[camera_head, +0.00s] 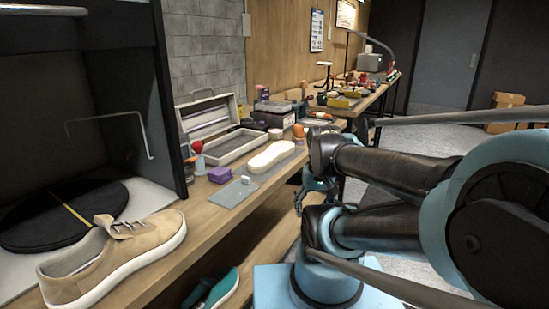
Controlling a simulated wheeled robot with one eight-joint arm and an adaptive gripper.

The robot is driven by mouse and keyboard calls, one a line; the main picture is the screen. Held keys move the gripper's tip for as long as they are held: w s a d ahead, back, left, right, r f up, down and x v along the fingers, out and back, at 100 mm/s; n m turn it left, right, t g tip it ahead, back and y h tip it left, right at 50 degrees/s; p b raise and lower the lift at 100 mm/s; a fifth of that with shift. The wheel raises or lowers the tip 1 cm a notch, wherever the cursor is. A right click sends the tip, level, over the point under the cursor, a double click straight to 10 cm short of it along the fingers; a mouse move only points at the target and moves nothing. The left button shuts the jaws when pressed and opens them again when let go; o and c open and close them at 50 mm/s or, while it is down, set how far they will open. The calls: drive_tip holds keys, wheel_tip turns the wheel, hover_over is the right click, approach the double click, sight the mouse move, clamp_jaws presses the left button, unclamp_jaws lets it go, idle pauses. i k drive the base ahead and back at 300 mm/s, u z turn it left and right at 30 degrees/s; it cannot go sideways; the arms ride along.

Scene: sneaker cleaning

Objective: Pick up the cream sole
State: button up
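The cream sole (272,156) lies flat on the bench, to the right of an open grey case. It is long and pale, with its near end close to a grey plate. My gripper (301,203) is small in view, low at the bench's front edge, to the right of and below the sole and apart from it. My arm covers part of the gripper, and I cannot tell how far its fingers are apart.
A tan sneaker (108,258) stands at the near left. The open case (222,147), a purple block (220,174), a grey plate (233,192) and a red-topped item (198,158) surround the sole. A teal shoe (213,290) sits below the bench top. Cluttered tabletop lies farther back.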

sight(279, 150)
drive_tip(key=k, duration=0.5)
drive_tip(key=u, duration=0.8)
drive_tip(key=k, duration=1.05)
drive_tip(key=z, duration=0.75)
drive_tip(key=i, duration=1.05)
